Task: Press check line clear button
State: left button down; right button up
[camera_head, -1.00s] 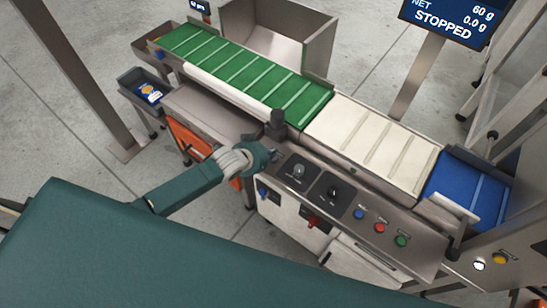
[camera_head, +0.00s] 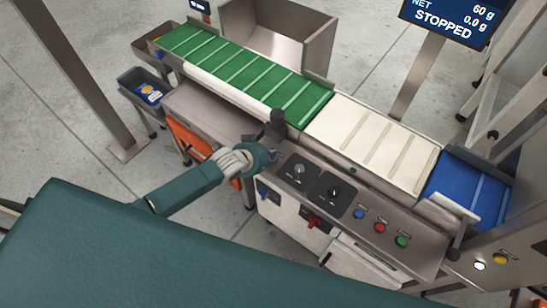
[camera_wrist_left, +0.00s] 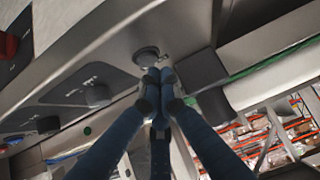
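My left gripper (camera_head: 276,154) is at the left end of the grey control panel (camera_head: 318,188), beside a dark upright post (camera_head: 277,124). In the left wrist view its fingers (camera_wrist_left: 160,78) come together at the tips, with nothing seen between them. A round dark button or knob (camera_wrist_left: 147,57) is just beyond the fingertips; contact cannot be told. In the head view the gripper hides this spot. Blue (camera_head: 359,213), red (camera_head: 380,227) and green (camera_head: 402,240) buttons are farther right on the panel. Their labels are too small to read. My right gripper is not in view.
Two dark knobs (camera_head: 299,170) (camera_head: 334,191) are right of the gripper. Green (camera_head: 250,78), white (camera_head: 372,140) and blue (camera_head: 468,190) belts run behind the panel. A screen (camera_head: 452,18) reads STOPPED. A red switch (camera_head: 313,221) is on the front face.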

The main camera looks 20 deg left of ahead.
pick_arm(q)
jog(key=shift+f, duration=0.6)
dwell(0.8)
jog(key=shift+r+p, duration=0.65)
jog(key=shift+r, duration=0.15)
jog(key=shift+r, duration=0.1)
notch_tip(320, 180, up, 5)
jog(key=p, duration=0.5)
dwell(0.6)
